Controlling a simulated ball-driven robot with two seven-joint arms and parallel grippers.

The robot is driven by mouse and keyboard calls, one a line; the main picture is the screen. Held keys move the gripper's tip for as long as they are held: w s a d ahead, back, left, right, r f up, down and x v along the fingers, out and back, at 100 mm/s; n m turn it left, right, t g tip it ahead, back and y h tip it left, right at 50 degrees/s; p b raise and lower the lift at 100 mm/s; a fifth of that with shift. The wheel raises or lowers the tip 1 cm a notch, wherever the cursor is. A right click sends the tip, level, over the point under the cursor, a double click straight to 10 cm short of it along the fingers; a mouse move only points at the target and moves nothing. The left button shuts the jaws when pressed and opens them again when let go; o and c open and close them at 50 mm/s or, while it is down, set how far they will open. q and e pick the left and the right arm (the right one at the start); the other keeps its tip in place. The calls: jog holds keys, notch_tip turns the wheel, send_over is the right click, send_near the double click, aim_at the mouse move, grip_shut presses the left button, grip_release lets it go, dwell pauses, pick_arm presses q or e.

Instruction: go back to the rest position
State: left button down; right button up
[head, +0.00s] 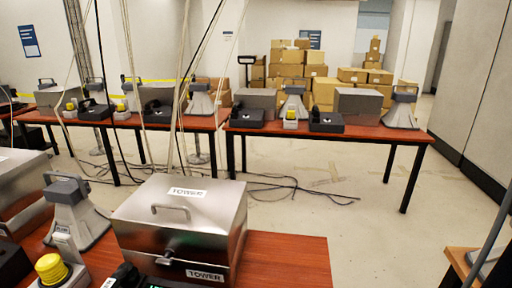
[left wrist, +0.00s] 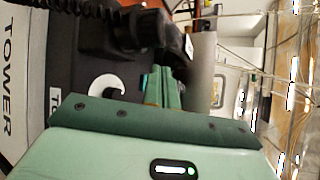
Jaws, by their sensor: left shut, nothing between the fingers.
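My left gripper (left wrist: 165,85) shows in the left wrist view as a pair of green fingers pressed together. It is shut and empty. A black telephone set with a dark handset (left wrist: 140,28) and a coiled cord is just beyond the fingers, close to them; I cannot tell whether they touch. In the head view a dark phone (head: 124,275) is partly cut off at the bottom edge, beside the metal box labelled TOWER (head: 182,222). The left gripper is not clearly visible in the head view. My right gripper is in neither view.
A far table (head: 340,131) carries more phones and boxes. Cables (head: 290,186) lie on the floor between. A wooden surface (head: 460,262) edges the lower right.

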pick_arm(q)
jog(key=s+d+f+n+g+h, duration=0.2)
jog(key=s+n+g, duration=0.4)
jog(key=s+n, duration=0.4)
jog(key=s+d+f+g+h, duration=0.1)
jog(key=s+d+f+h, duration=0.15)
jog(key=f, duration=1.05)
jog(key=s+d+f+g+h, duration=0.15)
jog(key=s+f, duration=0.25)
jog(key=f, duration=0.9)
jog(key=s+f+n+g, duration=0.3)
jog(key=s+f, duration=1.2)
jog(key=s, duration=0.5)
jog(key=shift+h, duration=0.4)
jog(key=shift+d, duration=0.1)
